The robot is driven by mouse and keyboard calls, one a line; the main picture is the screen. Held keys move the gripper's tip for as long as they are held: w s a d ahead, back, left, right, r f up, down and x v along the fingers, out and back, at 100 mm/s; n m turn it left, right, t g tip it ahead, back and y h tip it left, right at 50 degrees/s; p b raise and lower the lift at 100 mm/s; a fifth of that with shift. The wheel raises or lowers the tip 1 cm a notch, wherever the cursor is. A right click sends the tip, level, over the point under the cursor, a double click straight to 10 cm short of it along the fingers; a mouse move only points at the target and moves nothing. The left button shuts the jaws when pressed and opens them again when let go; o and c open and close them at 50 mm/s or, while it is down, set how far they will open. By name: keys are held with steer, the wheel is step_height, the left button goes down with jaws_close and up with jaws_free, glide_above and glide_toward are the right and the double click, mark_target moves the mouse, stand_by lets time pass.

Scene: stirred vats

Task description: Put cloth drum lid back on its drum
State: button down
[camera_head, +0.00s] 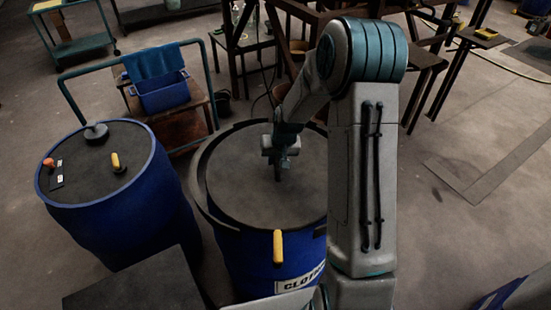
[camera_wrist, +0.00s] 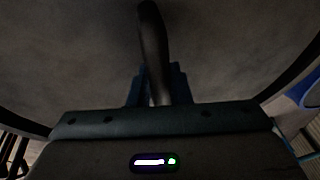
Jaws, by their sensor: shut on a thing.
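The blue cloth drum (camera_head: 247,262) stands at the lower middle of the head view, with a partly hidden "CLOTH" label on its front. The round dark grey lid (camera_head: 245,195) lies over the drum's mouth. I cannot tell whether it sits fully down or a little above the rim. My gripper (camera_head: 279,168) is shut on the dark upright handle at the lid's middle. In the wrist view the handle (camera_wrist: 153,50) rises between my fingers (camera_wrist: 158,88) over the grey lid surface (camera_wrist: 75,50). My arm hides the lid's right side.
A black band (camera_head: 197,192) curves around the drum's left side, and a yellow-gripped lever (camera_head: 278,245) shows at its front. Another blue drum (camera_head: 125,215) with small things on top stands left. A trolley with a blue bin (camera_head: 163,95) is behind. Tables (camera_head: 240,45) stand farther back.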

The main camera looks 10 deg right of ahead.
mark_target(283, 174)
steer(key=c, duration=1.3)
jaws_free()
steer(key=shift+o, duration=0.2)
steer(key=shift+f, duration=0.1)
steer(key=b+v, duration=0.1)
steer(key=v, duration=1.3)
steer(key=shift+b, duration=0.3)
